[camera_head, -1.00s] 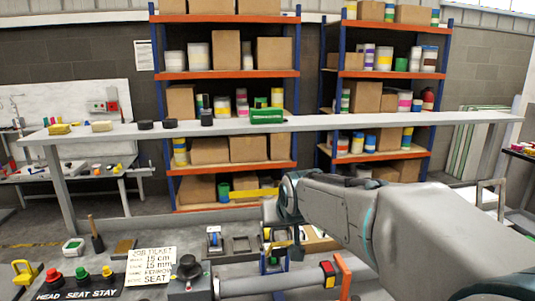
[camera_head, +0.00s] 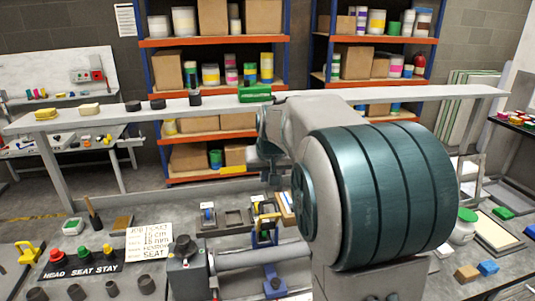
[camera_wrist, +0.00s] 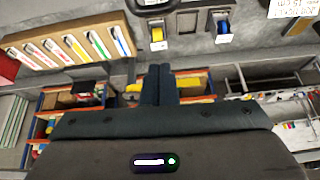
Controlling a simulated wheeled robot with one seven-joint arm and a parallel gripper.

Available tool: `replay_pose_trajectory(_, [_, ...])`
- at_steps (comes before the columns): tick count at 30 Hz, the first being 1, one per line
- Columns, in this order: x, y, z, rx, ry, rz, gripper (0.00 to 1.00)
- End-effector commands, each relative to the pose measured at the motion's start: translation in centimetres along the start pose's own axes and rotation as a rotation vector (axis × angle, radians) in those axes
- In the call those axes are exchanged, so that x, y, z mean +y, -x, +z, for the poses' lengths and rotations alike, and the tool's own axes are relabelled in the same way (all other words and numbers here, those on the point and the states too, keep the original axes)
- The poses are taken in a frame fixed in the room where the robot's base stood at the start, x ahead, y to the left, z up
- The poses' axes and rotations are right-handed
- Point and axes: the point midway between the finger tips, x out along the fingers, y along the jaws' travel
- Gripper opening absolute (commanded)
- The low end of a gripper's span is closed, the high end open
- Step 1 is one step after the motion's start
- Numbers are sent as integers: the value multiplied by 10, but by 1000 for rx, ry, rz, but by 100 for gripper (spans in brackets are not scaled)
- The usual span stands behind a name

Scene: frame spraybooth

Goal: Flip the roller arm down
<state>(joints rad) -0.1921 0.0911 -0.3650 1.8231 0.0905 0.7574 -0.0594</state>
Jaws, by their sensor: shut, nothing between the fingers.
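A grey roller bar (camera_head: 260,257) lies across the bench front, between a dark grey block with a black knob (camera_head: 185,250) and my arm, which hides its right end. A blue bracket (camera_head: 272,280) stands below the bar. I cannot tell which part is the roller arm. Behind are a blue roller-like piece (camera_head: 208,213) and a yellow one, both also in the wrist view (blue (camera_wrist: 222,28), yellow (camera_wrist: 157,38)). My gripper (camera_wrist: 157,68) has its dark fingers together and empty. It is over the back of the bench, apart from the bar.
The job ticket (camera_head: 149,243) and red, green and yellow buttons (camera_head: 82,252) are at left. A wooden tray of coloured strips (camera_wrist: 75,48) lies beside the yellow piece. A long raised shelf (camera_head: 345,98) crosses behind. Coloured blocks (camera_head: 488,267) lie at right.

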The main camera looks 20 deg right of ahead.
Motion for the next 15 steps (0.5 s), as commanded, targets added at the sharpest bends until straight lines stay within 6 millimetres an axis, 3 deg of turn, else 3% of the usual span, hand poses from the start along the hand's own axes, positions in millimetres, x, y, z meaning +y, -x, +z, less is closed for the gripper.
replay_pose_trajectory(9, [-1,64,2,4,1,-3,0])
replay_pose_trajectory(15, [-2,89,2,2,3,-3,0])
